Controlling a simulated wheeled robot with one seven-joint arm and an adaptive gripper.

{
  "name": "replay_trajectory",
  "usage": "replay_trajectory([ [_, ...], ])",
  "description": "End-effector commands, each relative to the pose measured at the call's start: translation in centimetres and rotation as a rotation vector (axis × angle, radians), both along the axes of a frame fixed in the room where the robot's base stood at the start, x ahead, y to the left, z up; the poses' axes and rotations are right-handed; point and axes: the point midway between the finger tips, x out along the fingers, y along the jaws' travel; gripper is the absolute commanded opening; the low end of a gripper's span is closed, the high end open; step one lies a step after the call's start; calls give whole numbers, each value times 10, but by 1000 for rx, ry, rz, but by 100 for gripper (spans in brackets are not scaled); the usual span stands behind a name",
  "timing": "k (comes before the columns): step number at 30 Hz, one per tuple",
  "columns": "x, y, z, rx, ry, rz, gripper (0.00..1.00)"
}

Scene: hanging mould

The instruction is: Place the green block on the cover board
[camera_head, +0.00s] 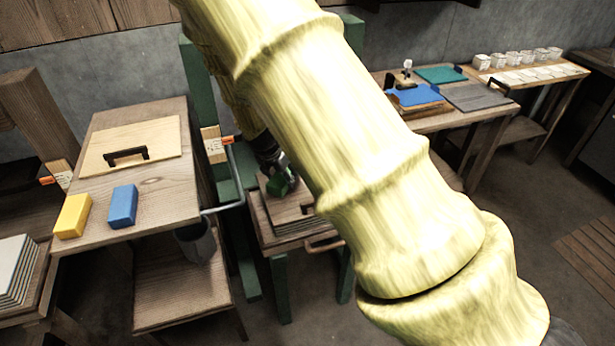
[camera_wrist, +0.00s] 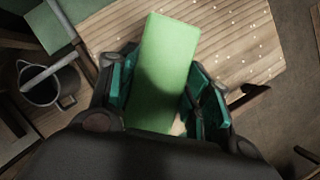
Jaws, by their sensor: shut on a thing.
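The green block (camera_wrist: 163,62) is held between the two finger pads of my gripper (camera_wrist: 162,88) in the wrist view. In the head view the green block (camera_head: 279,184) shows small, just below my dark gripper (camera_head: 274,168), over a wooden board (camera_head: 288,206) on top of a stack in a green frame. That board has a dark handle at its right, partly hidden by my arm. I cannot tell whether the block touches the board. Another pale board (camera_head: 155,138) with a dark handle lies on the left table. The frames do not settle which is the cover board.
A yellow block (camera_head: 73,215) and a blue block (camera_head: 122,206) sit on the left table (camera_head: 178,192). A bucket (camera_head: 196,243) hangs or stands between this table and the green frame (camera_head: 246,262). Blue and green sheets lie on a bench at right. My arm hides much of the middle.

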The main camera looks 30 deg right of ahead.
Motion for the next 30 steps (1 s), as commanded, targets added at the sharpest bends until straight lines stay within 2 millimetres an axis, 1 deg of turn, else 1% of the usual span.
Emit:
replay_trajectory([
  [1, -1, 0, -8, -1, 3, 0, 22],
  [5, 0, 0, -27, 0, 2, 0, 22],
  [9, -5, -23, -25, 1, 0, -4, 22],
  [12, -8, -33, -26, 1, 0, -2, 22],
  [17, -9, -41, -26, 1, -1, -1, 22],
  [19, -11, -48, -26, 1, -1, -3, 22],
  [25, -19, -79, -25, 1, 0, -3, 22],
  [30, -19, -78, -37, 0, 2, -1, 22],
])
